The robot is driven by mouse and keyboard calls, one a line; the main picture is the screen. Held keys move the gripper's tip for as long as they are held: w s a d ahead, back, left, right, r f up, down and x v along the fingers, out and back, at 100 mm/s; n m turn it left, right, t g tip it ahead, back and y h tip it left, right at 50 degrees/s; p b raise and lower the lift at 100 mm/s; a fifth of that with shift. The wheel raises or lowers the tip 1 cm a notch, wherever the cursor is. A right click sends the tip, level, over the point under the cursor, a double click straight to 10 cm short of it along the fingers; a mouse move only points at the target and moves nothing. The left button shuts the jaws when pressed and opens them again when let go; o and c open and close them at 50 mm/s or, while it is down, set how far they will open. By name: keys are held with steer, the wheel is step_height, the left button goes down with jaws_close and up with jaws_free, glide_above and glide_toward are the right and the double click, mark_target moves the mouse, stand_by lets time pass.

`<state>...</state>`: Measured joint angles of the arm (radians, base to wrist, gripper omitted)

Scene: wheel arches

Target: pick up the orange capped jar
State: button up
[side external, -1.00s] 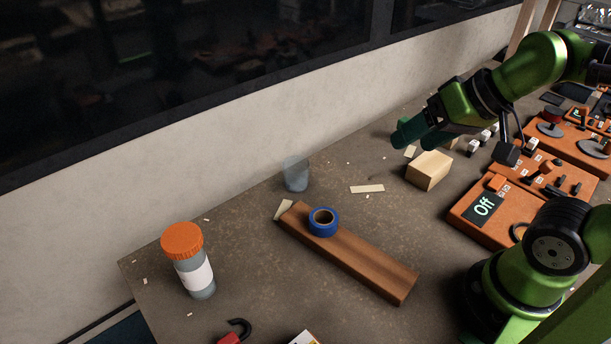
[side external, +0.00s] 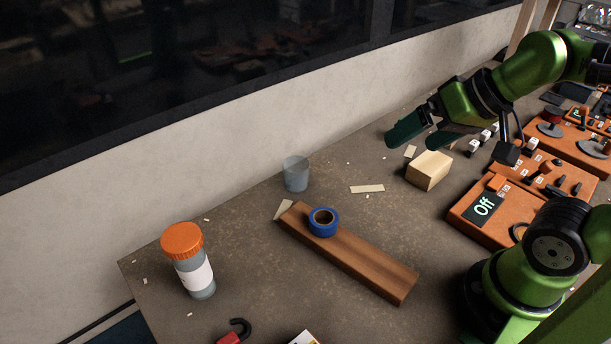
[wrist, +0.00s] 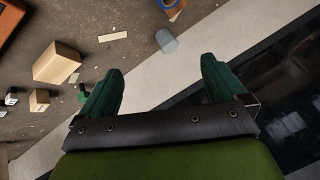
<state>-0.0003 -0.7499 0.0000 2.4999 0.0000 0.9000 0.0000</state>
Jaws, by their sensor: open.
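The orange capped jar (side external: 189,262) stands upright near the table's front left corner in the side external view. It has an orange lid, a grey body and a white label. My gripper (side external: 418,137) is far from it, at the upper right, raised above the table behind the wooden block. In the wrist view my gripper (wrist: 160,82) shows two green fingers spread wide with nothing between them. I do not see the jar in the wrist view.
A blue tape roll (side external: 323,221) sits on a brown plank (side external: 360,264), between my gripper and the jar. A translucent cup (side external: 296,174) stands near the wall. A wooden block (side external: 429,170) and orange control boxes (side external: 492,212) are at right. A red hooked item (side external: 234,332) lies in front.

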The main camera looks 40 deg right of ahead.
steer(key=n+g+y, duration=0.2)
steer(key=n+g, duration=0.4)
steer(key=n, duration=1.3)
glide_toward(181, 236)
steer(key=shift+m, duration=0.3)
steer(key=x, duration=0.6)
steer(key=shift+s+a, duration=0.15)
steer(key=shift+s, duration=0.25)
steer(key=shift+w+x, duration=0.2)
steer(key=shift+x, duration=1.35)
steer(key=shift+w+x, duration=0.2)
steer(key=shift+x, duration=1.35)
steer(key=c, duration=1.4)
